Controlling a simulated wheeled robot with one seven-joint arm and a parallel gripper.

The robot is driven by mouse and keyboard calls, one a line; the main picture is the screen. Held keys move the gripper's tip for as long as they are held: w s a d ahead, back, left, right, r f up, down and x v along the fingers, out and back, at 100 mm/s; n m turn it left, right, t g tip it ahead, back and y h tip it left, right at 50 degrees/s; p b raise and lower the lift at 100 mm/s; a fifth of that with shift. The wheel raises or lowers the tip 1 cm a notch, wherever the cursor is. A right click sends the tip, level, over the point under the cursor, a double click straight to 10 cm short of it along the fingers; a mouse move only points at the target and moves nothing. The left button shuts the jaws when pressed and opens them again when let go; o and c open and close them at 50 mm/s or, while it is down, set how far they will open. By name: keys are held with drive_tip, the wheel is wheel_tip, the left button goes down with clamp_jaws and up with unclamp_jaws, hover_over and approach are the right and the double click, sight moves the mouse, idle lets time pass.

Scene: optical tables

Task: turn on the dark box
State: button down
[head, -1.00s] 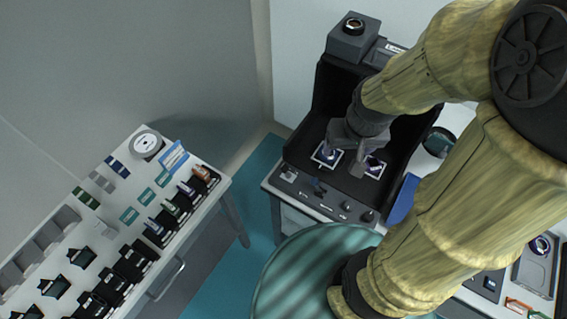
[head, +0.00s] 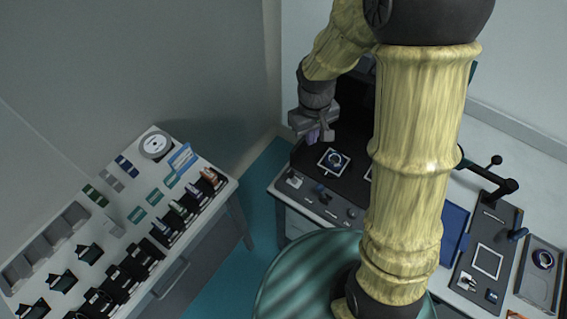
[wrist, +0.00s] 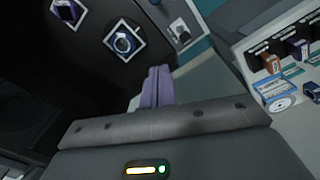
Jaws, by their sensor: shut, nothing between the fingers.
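The dark box (head: 355,105) is a black open-fronted enclosure on the right-hand table, partly hidden behind my arm. On its floor lies a white-framed square with a round lens-like part (head: 333,161). In the wrist view this square (wrist: 123,41) shows beside a second framed square with a purple part (wrist: 67,10). A grey front panel (head: 318,199) with a switch and several knobs runs along the box's near edge. A light switch-like part of that panel (wrist: 180,32) shows in the wrist view. My gripper (head: 313,136) is shut and empty, above the box's left side; its fingers (wrist: 155,85) point toward the panel's end.
A left table (head: 125,215) holds a white disc (head: 156,144), colored slides and several black holders. At right are a blue panel (head: 453,228), a plate with a lever arm (head: 490,262) and a grey tray (head: 541,272). A floor gap separates the tables.

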sight(291, 174)
drive_tip(key=w+a+f+n, duration=0.1)
drive_tip(key=a+f+n, duration=0.1)
drive_tip(key=a, duration=0.3)
drive_tip(key=w+a+f+n+g+h+p, duration=0.1)
drive_tip(key=w+a+f+n, duration=0.1)
drive_tip(key=a+f, duration=0.3)
drive_tip(key=shift+w+a+f+n+g, duration=0.15)
drive_tip(key=shift+a+f+n+g, duration=0.15)
drive_tip(key=shift+a+n, duration=0.45)
drive_tip(key=s+d+f+p, duration=0.1)
drive_tip(key=f, duration=0.1)
drive_tip(key=s+d+f+p, duration=0.1)
drive_tip(key=d+f+p, duration=0.1)
drive_tip(key=f, duration=0.1)
drive_tip(key=s+d+f+p, duration=0.1)
drive_tip(key=f, duration=0.1)
drive_tip(key=shift+d+f+p, duration=0.2)
drive_tip(key=shift+f+p, duration=0.1)
drive_tip(key=shift+p, duration=0.05)
